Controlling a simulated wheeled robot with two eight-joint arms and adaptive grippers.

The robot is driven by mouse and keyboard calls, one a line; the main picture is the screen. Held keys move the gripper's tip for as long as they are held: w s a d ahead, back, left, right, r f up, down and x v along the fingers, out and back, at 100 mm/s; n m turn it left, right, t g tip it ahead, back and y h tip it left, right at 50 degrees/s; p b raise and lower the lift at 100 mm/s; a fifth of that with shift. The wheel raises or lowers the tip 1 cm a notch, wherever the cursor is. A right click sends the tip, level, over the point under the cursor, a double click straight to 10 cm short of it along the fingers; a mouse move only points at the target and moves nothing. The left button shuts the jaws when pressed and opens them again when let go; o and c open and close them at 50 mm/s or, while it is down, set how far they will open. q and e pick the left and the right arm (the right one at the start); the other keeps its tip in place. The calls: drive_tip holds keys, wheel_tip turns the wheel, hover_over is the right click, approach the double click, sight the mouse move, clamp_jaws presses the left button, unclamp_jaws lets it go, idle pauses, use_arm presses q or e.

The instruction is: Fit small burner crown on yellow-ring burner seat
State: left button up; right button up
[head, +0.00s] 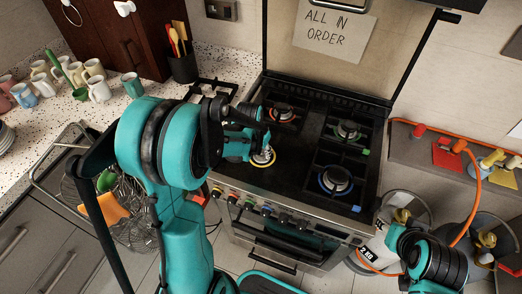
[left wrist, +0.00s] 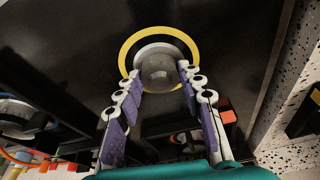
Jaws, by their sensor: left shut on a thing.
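The yellow-ring burner seat (head: 264,158) is at the front left of the black hob. In the left wrist view its yellow ring (left wrist: 125,50) surrounds a paler disc. My left gripper (head: 245,147) is over this seat, partly hidden by its own arm. In the left wrist view its purple-padded fingers (left wrist: 160,80) are shut on a small round grey crown (left wrist: 158,72), which appears inside the ring, towards its near side. I cannot tell whether the crown touches the seat.
Other burners have a red ring (head: 283,113) at back left, a green mark (head: 347,131) at back right and a blue ring (head: 336,181) at front right. Gas cylinders (head: 385,250) and an orange hose (head: 478,190) are on the right. A wire rack (head: 140,232) stands left.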

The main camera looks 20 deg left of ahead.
use_arm(q)
drive_tip(key=shift+f, duration=0.2)
drive_tip(key=o, duration=1.3)
drive_tip(key=shift+c, duration=0.2)
drive_tip(key=shift+o, duration=0.3)
drive_tip(key=o, duration=0.6)
drive_tip(key=shift+r, duration=0.1)
drive_tip(key=v, duration=1.1)
drive_tip(key=shift+s+r, duration=0.2)
drive_tip(key=shift+r, duration=0.2)
